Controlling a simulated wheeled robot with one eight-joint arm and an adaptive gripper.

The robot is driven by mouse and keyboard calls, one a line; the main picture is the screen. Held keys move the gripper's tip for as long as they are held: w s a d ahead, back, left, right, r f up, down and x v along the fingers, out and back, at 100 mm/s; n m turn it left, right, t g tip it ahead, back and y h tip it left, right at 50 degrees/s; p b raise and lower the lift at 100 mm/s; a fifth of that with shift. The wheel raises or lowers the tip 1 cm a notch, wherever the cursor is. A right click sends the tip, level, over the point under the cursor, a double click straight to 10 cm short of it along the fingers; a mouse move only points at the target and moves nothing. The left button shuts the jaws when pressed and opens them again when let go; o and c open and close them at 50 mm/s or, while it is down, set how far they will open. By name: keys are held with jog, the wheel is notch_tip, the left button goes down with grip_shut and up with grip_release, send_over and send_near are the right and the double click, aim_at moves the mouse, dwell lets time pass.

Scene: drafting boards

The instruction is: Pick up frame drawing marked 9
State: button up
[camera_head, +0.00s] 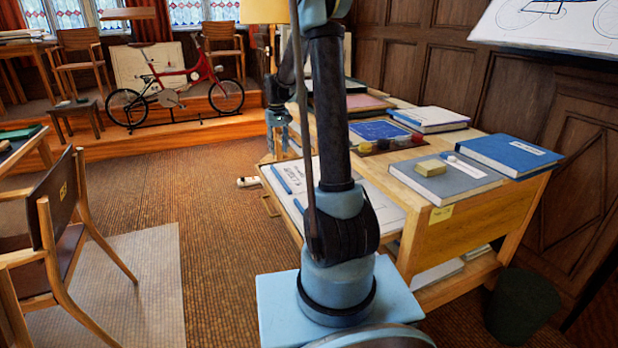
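No sheet with a readable 9 shows. A white drawing sheet (382,205) lies on the near left part of the wooden desk, partly hidden behind my arm. A blue sheet (376,131) with pale lines lies farther back on the desk. A white board with a bicycle drawing (560,22) is at the upper right, cut off by the picture edge. My gripper (280,148) hangs fingers down near the desk's far left side, partly behind my arm. It is small here, and I cannot tell whether it is open or holds anything.
The wooden desk (478,215) carries books, a sponge-like block (431,167) and paint pots (392,143). A dark bin (522,306) stands at its near right. A chair (62,220) is at left. A red bicycle (172,88) stands on a step.

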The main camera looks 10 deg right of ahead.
aim_at(280, 177)
notch_tip(280, 177, down, 13)
jog(key=shift+f, duration=0.1)
dwell(0.6)
grip_shut()
